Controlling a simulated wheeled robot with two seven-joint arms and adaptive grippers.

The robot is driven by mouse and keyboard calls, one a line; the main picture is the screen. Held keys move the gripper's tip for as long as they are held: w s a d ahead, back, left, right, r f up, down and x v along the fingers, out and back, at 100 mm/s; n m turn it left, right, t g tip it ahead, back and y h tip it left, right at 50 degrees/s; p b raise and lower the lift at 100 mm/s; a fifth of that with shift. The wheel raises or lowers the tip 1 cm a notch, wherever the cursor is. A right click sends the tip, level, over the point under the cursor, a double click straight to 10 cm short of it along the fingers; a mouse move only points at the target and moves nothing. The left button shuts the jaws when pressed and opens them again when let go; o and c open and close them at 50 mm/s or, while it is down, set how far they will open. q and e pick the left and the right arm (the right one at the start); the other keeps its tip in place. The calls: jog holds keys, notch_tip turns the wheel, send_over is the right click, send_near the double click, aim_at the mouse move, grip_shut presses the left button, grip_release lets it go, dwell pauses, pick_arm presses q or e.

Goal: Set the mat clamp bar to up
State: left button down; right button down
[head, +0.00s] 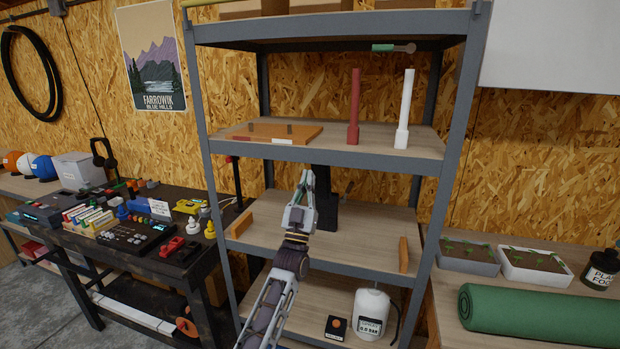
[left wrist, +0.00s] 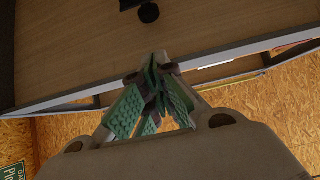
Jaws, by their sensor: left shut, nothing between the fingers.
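No part is plainly marked as the mat clamp bar. A short bar with a green grip and a grey round end (head: 394,48) lies level just under the top shelf. A black upright device (head: 325,205) stands on the middle shelf, partly hidden by my left gripper, with a small lever-like part (head: 348,188) at its right. I cannot tell which of these is the clamp bar. My left gripper (head: 308,180) points up in front of the shelf unit, shut and empty. Its green-padded fingers meet in the left wrist view (left wrist: 155,72). My right gripper is not in view.
The wooden shelf board (head: 375,225) holds two orange blocks at its ends. A rolled green mat (head: 540,312) lies at right. A cluttered black bench (head: 150,262) stands left.

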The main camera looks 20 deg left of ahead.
pick_arm(q)
jog(key=s+f+b, duration=0.1)
jog(key=s+f, duration=0.2)
jog(key=s, duration=0.2)
jog(key=shift+s, duration=0.15)
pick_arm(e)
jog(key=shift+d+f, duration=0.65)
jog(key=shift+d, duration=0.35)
pick_arm(q)
jog(key=shift+a, duration=0.1)
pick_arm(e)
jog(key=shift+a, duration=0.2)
